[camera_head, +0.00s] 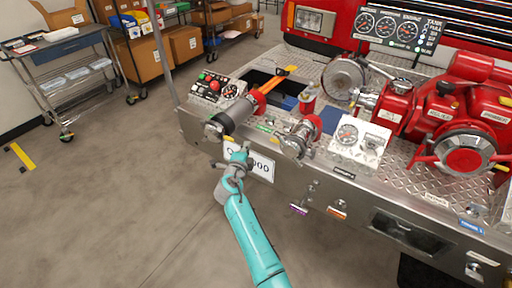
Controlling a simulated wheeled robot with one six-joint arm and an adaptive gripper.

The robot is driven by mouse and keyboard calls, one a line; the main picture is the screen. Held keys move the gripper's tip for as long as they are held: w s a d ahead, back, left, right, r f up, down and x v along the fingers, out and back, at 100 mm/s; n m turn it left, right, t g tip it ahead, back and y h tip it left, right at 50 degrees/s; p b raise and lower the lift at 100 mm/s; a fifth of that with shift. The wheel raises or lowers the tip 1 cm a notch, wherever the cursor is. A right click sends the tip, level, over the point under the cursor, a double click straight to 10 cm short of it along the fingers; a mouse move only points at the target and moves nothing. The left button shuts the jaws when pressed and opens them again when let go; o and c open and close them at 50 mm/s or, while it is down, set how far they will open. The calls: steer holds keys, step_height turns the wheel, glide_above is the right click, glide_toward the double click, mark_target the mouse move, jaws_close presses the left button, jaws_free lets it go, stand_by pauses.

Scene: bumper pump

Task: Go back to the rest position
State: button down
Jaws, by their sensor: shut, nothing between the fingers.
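My teal arm reaches up from the bottom of the head view. My gripper (237,168) is at its far end, small in the picture, in front of the bumper's front face and beside the white number plate (262,167). It is shut and appears to hold nothing. A small teal part shows just above it. Whether the gripper touches the plate or the bumper cannot be told.
The diamond-plate bumper (348,177) carries a red pump (467,150), a hose nozzle (230,118), valves, a gauge box (361,138) and a control box (216,88). A grey cart (62,45) and shelves with boxes stand at the back left.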

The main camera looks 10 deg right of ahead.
steer(key=shift+a, duration=2.3)
steer(key=s+d+f+n+g+y, duration=0.1)
steer(key=s+d+f+n+y, duration=0.4)
steer(key=s+f, duration=1.15)
steer(key=s+d+f+n+g, duration=0.1)
steer(key=s+d+f+n, duration=0.2)
steer(key=s, duration=0.7)
steer(key=s+d+f+n, duration=0.1)
steer(key=s+d+n, duration=0.3)
steer(key=s, duration=0.5)
steer(key=s+d+r+n+y, duration=0.1)
steer(key=s+r+n, duration=0.25)
steer(key=s, duration=0.65)
steer(key=s+d+r+n+y, duration=0.15)
steer(key=s+r, duration=0.25)
steer(key=s, duration=0.7)
steer(key=s+d+r+n+t+h, duration=0.1)
steer(key=s+r+n+h, duration=0.1)
steer(key=s+r, duration=0.9)
step_height(320, 180, up, 4)
steer(key=shift+s+d+r+n, duration=0.15)
steer(key=shift+d+n, duration=0.15)
steer(key=shift+n, duration=0.4)
